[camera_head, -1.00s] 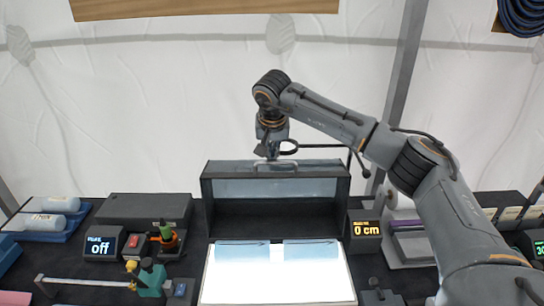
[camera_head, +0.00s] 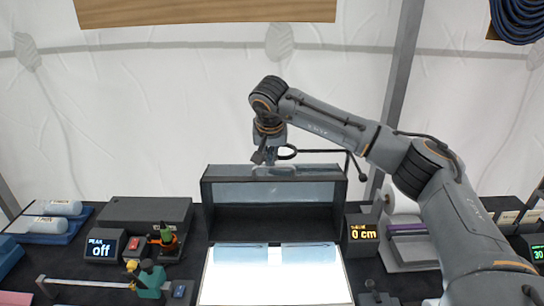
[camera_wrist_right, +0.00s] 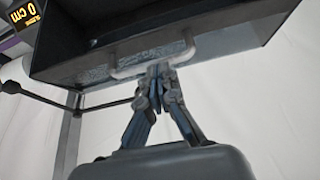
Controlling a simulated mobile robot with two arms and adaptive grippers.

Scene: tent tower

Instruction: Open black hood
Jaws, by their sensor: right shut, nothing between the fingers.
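The black hood (camera_head: 275,221) is a dark box at the back middle of the bench. Its front shows a dark hollow below a grey-blue pane (camera_head: 232,190). A pale handle bar (camera_head: 288,172) runs along the hood's upper edge; it also shows in the right wrist view (camera_wrist_right: 126,72). My right gripper (camera_head: 266,160) reaches down from above to this handle. In the right wrist view its fingers (camera_wrist_right: 160,70) are shut and empty, with the tips at the bar. Whether they touch it, I cannot tell. My left gripper is out of view.
A bright white panel (camera_head: 275,285) lies before the hood. A display reading 0 cm (camera_head: 363,232) stands at its right, and one reading off (camera_head: 103,246) at left. Several instruments crowd both sides. A thin dark rod (camera_head: 320,151) extends behind my right gripper.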

